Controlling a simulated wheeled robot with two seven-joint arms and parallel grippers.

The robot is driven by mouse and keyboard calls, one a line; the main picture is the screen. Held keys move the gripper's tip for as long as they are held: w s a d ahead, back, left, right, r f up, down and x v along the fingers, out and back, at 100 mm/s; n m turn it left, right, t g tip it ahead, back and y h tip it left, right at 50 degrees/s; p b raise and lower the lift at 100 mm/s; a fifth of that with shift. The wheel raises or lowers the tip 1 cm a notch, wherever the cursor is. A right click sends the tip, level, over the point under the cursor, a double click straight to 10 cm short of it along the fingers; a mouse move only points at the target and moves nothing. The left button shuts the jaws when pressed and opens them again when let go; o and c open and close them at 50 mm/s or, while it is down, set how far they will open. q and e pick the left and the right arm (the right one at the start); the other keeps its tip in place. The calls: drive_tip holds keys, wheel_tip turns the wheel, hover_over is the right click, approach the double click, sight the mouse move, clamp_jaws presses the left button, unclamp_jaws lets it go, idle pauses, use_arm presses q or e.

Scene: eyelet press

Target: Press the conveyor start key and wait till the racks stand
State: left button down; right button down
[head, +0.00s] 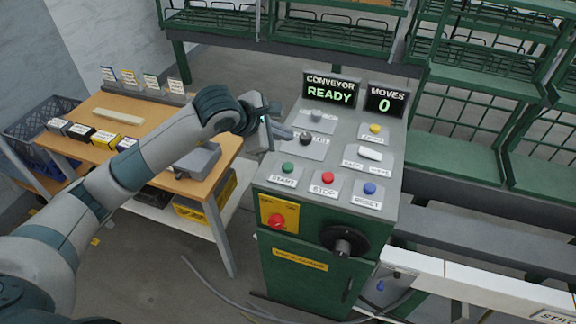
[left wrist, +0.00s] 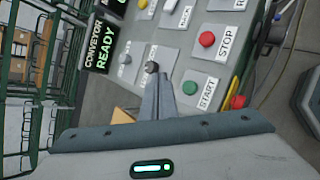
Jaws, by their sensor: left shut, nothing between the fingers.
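The green start key (head: 288,168) sits at the left of the console's front row, above a START label. It also shows in the left wrist view (left wrist: 190,88), just right of my fingertips. My left gripper (head: 289,134) is shut and empty, held over the console's left side behind the start key. In the left wrist view its fingertips (left wrist: 158,78) lie together beside the key, and I cannot tell their height. The conveyor display (head: 331,92) reads READY and the moves display (head: 384,102) reads 0. Green racks (head: 458,107) stand behind the console. My right gripper is not in view.
A red stop key (head: 328,178) and a blue reset key (head: 370,188) share the front row. A red emergency knob (head: 277,221) is on the console front. A wooden table (head: 140,125) with boxes stands left. A cable lies on the floor.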

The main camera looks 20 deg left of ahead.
use_arm(q)
drive_tip(key=b, duration=0.3)
hover_over(285, 168)
wheel_tip(285, 168, down, 6)
drive_tip(key=shift+s+f, duration=0.1)
drive_tip(key=shift+f, duration=0.05)
drive_tip(key=shift+f+b, duration=0.5)
drive_tip(key=shift+f, duration=0.2)
idle(0.8)
idle(0.6)
drive_tip(key=shift+f+b, duration=0.35)
drive_tip(key=shift+b, duration=0.4)
